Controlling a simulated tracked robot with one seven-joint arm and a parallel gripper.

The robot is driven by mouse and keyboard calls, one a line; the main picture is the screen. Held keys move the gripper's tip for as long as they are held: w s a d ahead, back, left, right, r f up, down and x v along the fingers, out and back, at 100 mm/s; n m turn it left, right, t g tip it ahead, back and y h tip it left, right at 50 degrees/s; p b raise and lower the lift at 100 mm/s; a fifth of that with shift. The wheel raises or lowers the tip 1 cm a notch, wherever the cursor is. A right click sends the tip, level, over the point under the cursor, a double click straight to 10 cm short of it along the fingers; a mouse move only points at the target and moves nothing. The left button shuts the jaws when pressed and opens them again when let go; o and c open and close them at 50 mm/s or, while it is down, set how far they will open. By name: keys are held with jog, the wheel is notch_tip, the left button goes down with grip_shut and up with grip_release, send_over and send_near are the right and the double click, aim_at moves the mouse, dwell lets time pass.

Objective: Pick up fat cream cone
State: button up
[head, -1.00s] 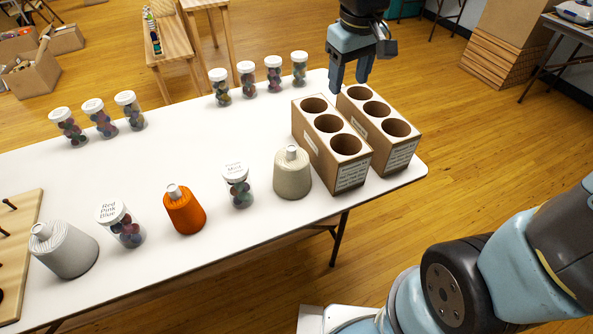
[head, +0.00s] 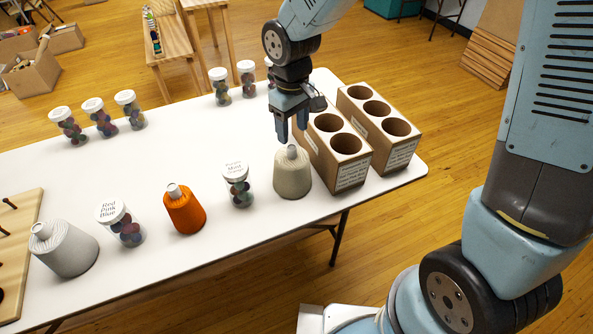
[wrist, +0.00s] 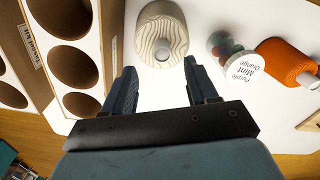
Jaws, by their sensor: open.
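The fat cream cone (head: 292,175) stands upright on the white table, just left of the cardboard holders. My gripper (head: 292,138) points down just behind and above the cone's top, with its fingers apart and nothing between them. In the wrist view, the cream cone (wrist: 161,32) lies beyond the open fingertips of my gripper (wrist: 160,80), and its pale tip faces the camera. The cone appears clear of both fingers.
Cardboard holders with round holes (head: 354,172) stand close on the right. A jar labelled Mint (head: 238,188) and an orange cone (head: 184,212) stand to the left. A grey-white cone (head: 66,252) is farther left. The table's middle (head: 190,150) is clear.

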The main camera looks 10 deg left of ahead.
aim_at(292, 146)
jog(key=shift+a+f, duration=0.15)
jog(key=shift+f, duration=3.4)
grip_shut()
